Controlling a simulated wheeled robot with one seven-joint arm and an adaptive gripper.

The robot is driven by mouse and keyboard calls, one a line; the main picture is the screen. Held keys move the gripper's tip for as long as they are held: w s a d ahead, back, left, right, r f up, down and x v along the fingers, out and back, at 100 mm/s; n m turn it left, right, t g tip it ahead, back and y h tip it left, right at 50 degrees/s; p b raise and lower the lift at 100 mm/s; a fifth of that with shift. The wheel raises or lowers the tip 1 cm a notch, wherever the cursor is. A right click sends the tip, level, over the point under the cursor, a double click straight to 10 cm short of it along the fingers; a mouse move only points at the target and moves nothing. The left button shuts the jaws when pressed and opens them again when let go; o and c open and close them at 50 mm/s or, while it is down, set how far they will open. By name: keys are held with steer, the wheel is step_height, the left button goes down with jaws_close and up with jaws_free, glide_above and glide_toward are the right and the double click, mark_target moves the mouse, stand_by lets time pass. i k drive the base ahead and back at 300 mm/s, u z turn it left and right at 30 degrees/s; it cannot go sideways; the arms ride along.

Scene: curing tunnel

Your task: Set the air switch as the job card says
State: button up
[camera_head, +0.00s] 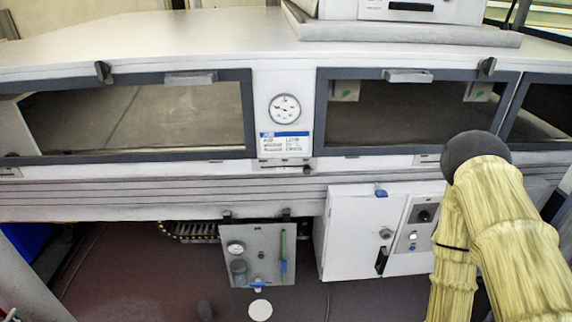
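A white card with a blue header (284,142) is fixed between the two windows, below a round dial gauge (285,108); its lines are too small to read. A white control box (350,225) hangs below the ledge, with a panel (408,238) that carries a dark round knob (424,216). A grey air panel (270,245) hangs to its left, with a small gauge (235,247), a blue fitting (258,284) and a green and blue tube. I cannot tell which part is the air switch. My gripper is not in view; my yellow-sleeved arm shows at right.
The tunnel has framed windows (137,79) with grey handles. A dark handle (381,261) sticks out of the box's front. My arm covers the box's right side. The reddish floor (130,270) is open at lower left, with a white disc (260,310) below the air panel.

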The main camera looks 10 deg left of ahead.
mark_target(424, 216)
steer(key=z, duration=0.75)
